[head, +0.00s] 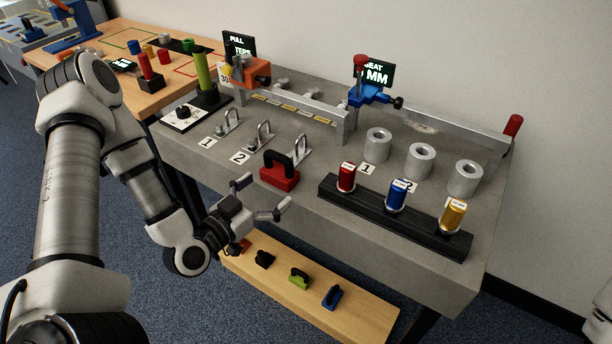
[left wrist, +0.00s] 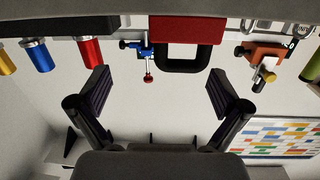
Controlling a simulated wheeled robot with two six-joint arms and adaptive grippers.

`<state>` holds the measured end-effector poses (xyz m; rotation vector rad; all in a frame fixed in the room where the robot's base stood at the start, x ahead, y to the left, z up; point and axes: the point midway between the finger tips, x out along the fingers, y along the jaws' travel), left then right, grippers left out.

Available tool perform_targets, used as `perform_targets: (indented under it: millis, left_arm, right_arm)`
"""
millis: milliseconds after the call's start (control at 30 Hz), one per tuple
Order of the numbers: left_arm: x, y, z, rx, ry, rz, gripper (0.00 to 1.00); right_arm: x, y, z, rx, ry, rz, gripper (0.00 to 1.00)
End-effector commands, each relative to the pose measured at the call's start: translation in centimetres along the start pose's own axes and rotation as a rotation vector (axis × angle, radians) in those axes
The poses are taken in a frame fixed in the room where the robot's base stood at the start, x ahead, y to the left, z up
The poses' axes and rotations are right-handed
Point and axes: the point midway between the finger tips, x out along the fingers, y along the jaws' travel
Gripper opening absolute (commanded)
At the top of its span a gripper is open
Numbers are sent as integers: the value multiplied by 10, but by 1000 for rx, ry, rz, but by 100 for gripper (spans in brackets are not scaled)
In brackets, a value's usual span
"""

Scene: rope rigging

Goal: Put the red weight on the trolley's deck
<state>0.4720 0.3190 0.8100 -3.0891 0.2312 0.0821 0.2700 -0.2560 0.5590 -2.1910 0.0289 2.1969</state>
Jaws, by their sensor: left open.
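The red weight, a red block with a black loop handle (head: 280,176), stands upright on the grey bench near its front edge. In the left wrist view the red weight (left wrist: 188,30) is at the top centre, between the fingers and beyond them. My left gripper (head: 262,196) is open and empty, in front of the weight and apart from it. Its spread fingers also show in the left wrist view (left wrist: 160,95). I cannot tell which thing is the trolley. An orange carriage (head: 250,70) and a blue clamp-like piece (head: 368,95) sit along the rail. My right gripper is out of view.
A black rack (head: 330,198) holds red, blue and gold cylinders right of the weight. Several grey rings (head: 420,160) stand behind it. Metal shackles (head: 265,135) stand left of and behind the weight. A low wooden shelf (head: 345,315) with small coloured pieces lies below the bench front.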

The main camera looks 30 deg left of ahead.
Motion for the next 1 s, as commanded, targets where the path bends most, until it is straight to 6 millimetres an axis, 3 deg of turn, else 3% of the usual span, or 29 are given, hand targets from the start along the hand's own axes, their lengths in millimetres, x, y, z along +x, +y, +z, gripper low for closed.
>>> perform_targets:
  millis: [167, 633, 900, 967, 1000]
  left_arm:
    - [1, -23, -9, -35, 52, -71, 100]
    - [71, -25, -8, -29, 54, -66, 100]
    - [78, -26, -9, -35, 51, -68, 100]
    - [78, -26, -9, -35, 51, -68, 82]
    - [78, -26, -9, -35, 51, -68, 68]
  right_arm:
    - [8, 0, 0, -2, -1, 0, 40]
    - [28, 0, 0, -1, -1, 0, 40]
    - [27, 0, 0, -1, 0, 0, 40]
    - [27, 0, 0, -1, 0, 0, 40]
    - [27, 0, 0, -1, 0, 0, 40]
